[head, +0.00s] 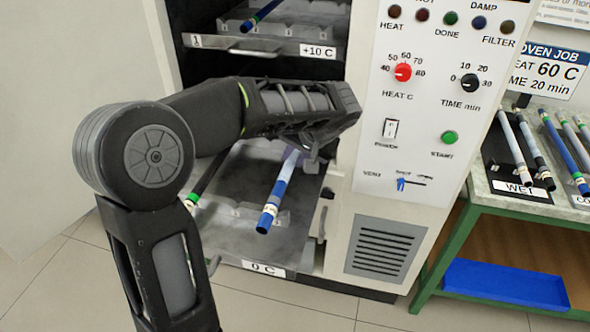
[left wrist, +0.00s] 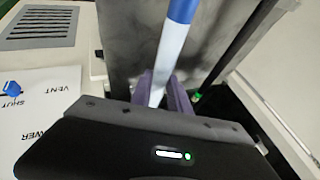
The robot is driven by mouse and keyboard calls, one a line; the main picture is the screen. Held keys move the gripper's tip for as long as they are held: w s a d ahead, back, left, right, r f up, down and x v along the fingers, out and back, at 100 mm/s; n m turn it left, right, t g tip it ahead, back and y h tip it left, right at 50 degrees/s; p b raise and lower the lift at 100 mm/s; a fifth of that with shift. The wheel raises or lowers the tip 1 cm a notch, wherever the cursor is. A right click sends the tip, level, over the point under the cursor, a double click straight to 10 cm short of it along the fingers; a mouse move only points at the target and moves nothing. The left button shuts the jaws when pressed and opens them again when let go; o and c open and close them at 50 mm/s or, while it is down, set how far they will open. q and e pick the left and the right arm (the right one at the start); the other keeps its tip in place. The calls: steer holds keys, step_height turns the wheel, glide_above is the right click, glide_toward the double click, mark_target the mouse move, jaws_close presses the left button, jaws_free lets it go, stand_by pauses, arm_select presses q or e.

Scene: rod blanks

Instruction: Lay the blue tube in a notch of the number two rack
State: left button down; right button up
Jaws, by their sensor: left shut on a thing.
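My left gripper (head: 308,158) is shut on the blue tube (head: 276,196), near its white part; the blue end with dark and pale bands points toward the front. In the left wrist view the tube (left wrist: 176,38) passes between my purple fingers (left wrist: 163,88). The tube is over the lower grey rack (head: 240,246), whose visible label reads "0 C"; its number is hidden. Whether the tube touches the rack or a notch I cannot tell. The notched strips are partly hidden by my arm and the tube. My right gripper is not in view.
A dark tube with a green band (head: 207,180) lies on the lower rack's left. Above is rack 1 (head: 262,44), marked "+10 C", with a blue tube (head: 262,14). The oven's control panel (head: 428,110) stands close right. More tubes lie on the table (head: 480,190).

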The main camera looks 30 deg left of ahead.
arm_select(q)
steer(key=shift+f, duration=0.35)
steer(key=shift+f, duration=1.9)
steer(key=shift+f, duration=0.2)
steer(key=c, duration=1.3)
jaws_free()
steer(key=shift+o, duration=0.2)
steer(key=shift+r, duration=0.1)
steer(key=shift+d+r, duration=0.1)
steer(key=shift+r, duration=0.2)
steer(key=v, duration=1.1)
steer(key=shift+r, duration=0.25)
